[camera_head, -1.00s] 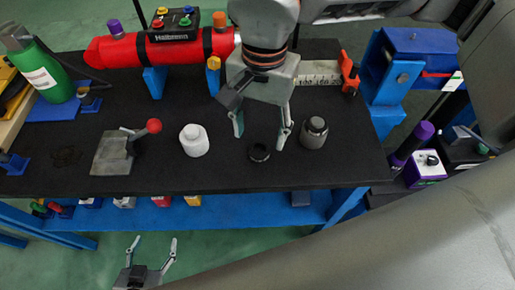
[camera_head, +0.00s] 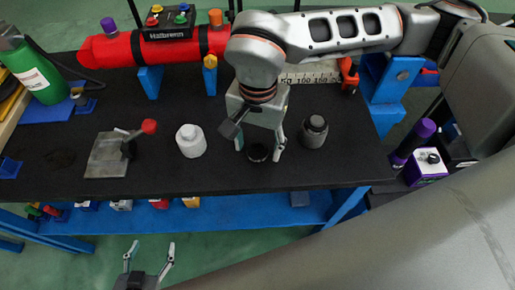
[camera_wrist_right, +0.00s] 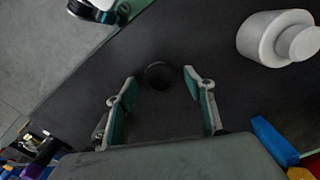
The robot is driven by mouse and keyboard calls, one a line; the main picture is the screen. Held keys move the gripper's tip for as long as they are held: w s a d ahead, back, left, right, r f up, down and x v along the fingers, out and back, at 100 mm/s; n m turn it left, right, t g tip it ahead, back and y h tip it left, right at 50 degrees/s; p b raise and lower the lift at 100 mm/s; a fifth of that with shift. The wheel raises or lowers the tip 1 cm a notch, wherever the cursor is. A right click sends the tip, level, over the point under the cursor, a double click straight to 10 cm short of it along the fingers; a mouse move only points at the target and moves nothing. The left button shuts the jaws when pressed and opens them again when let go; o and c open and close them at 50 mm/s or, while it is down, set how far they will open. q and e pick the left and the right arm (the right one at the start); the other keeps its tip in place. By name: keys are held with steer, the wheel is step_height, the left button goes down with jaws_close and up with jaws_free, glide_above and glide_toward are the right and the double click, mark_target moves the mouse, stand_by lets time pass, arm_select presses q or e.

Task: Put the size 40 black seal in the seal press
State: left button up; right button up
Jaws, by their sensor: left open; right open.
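The black seal (camera_head: 258,153) is a small dark ring lying on the black tabletop near its front edge. My right gripper (camera_head: 259,149) is open and points down over it, one finger to each side in the head view. In the right wrist view the seal (camera_wrist_right: 158,76) lies just beyond the open fingertips (camera_wrist_right: 160,80), with gaps on both sides. Its size mark cannot be read. A grey plate with a red-knobbed lever (camera_head: 108,155), which looks like the seal press, sits at the left. My left gripper (camera_head: 152,248) is open and empty in front of the table.
A white cylinder (camera_head: 191,141) stands left of the seal and a dark grey one (camera_head: 314,131) stands right. A red cylinder (camera_head: 120,48) on blue stands and a ruler (camera_head: 310,78) lie behind. A green bottle (camera_head: 33,70) is at far left. Tabletop before the lever is clear.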

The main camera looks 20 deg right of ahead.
steer(key=c, duration=1)
steer(key=shift+c, duration=0.3)
arm_select(q)
steer(key=shift+s+f, duration=0.1)
steer(key=shift+f, duration=0.1)
arm_select(e)
steer(key=shift+r, duration=0.1)
step_height(320, 180, up, 10)
steer(key=p, duration=0.1)
step_height(320, 180, up, 10)
steer(key=p, duration=0.2)
glide_above(257, 152)
arm_select(q)
steer(key=shift+n, duration=0.3)
steer(key=r+p, duration=0.1)
steer(key=d+r+p, duration=0.1)
steer(key=r, duration=0.1)
steer(key=r+p, duration=0.1)
steer(key=shift+s+d+r, duration=0.15)
steer(key=shift+s+r, duration=0.1)
arm_select(e)
steer(key=w+d+f+n, duration=0.4)
steer(key=d+f+n, duration=0.3)
steer(key=d+f, duration=0.4)
steer(key=shift+d+n, duration=0.4)
steer(key=shift+d, duration=0.25)
